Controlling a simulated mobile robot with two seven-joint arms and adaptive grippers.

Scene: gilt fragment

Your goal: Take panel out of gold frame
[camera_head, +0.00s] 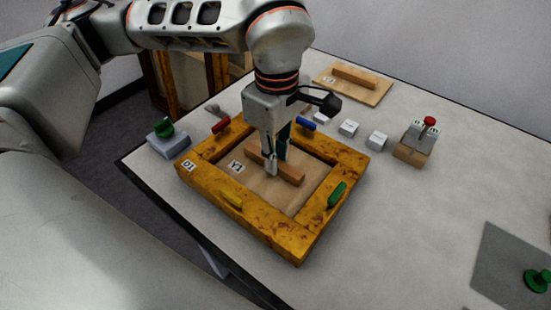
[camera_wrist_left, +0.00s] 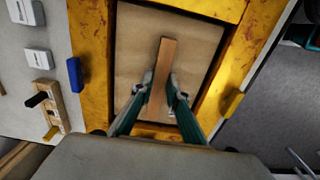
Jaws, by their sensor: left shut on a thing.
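The gold frame (camera_head: 304,241), labelled D1, lies flat on the table, with red, blue, green and yellow clips on its sides. The wooden panel (camera_head: 240,182), labelled Y1, is inside the frame opening and has a raised wooden bar (camera_head: 290,174) across it as a handle. My left gripper (camera_head: 275,160) points down over the frame and is shut on the bar. In the left wrist view the two fingers (camera_wrist_left: 159,92) stand on either side of the bar, and the panel (camera_wrist_left: 200,50) lies within the frame (camera_wrist_left: 90,60). My right gripper is not in view.
Another wooden panel with a bar (camera_head: 345,90) lies at the back of the table. A grey mat (camera_head: 500,262) with a green knob (camera_head: 537,281) lies at right. The table's middle right is clear.

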